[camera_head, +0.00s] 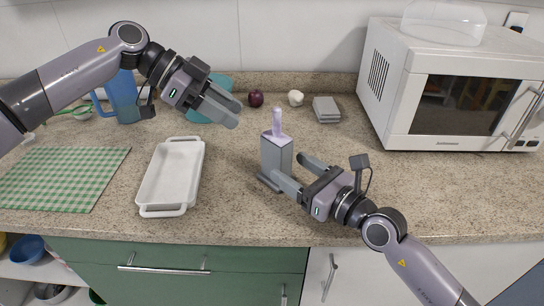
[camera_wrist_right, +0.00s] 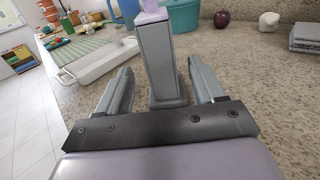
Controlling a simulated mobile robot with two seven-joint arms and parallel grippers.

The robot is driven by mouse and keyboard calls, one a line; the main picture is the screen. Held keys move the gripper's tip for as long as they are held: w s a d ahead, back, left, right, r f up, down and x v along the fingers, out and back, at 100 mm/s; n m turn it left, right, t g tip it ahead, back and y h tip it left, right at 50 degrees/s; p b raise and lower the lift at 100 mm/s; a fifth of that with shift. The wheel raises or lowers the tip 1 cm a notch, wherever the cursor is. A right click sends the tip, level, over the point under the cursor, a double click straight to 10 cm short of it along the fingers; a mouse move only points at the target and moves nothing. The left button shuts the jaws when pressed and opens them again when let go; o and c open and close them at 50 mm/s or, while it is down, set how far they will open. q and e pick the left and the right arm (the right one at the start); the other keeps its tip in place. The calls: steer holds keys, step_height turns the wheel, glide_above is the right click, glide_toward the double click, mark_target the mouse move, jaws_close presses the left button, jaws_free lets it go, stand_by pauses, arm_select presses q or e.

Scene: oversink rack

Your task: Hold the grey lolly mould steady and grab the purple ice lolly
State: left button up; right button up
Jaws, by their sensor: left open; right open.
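The grey lolly mould (camera_head: 277,158) stands upright on the counter, and the purple ice lolly (camera_head: 277,121) sticks up from its top. In the right wrist view the mould (camera_wrist_right: 160,62) stands ahead, between the two fingers, and the lolly's lower part (camera_wrist_right: 153,12) shows at the top edge. My right gripper (camera_head: 294,172) is open, low over the counter, with its fingers to either side of the mould; I see gaps beside it in the wrist view. My left gripper (camera_head: 229,110) is open and empty in the air, left of and a little above the lolly's height in the picture.
A white tray (camera_head: 148,207) lies left of the mould, with a green checked cloth (camera_head: 62,178) further left. Behind stand a blue jug (camera_head: 122,98), teal pot (camera_head: 222,82), onion (camera_head: 256,99), garlic (camera_head: 296,98) and grey stack (camera_head: 327,109). A microwave (camera_head: 402,128) fills the back right.

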mark_target(270, 158)
steer(key=shift+d+f, duration=0.1)
steer(key=shift+f, duration=0.75)
steer(key=x, duration=0.7)
steer(key=shift+w+a+r, duration=0.15)
steer(key=shift+w+a, duration=0.05)
steer(key=shift+a, duration=0.05)
steer(key=c, duration=1.1)
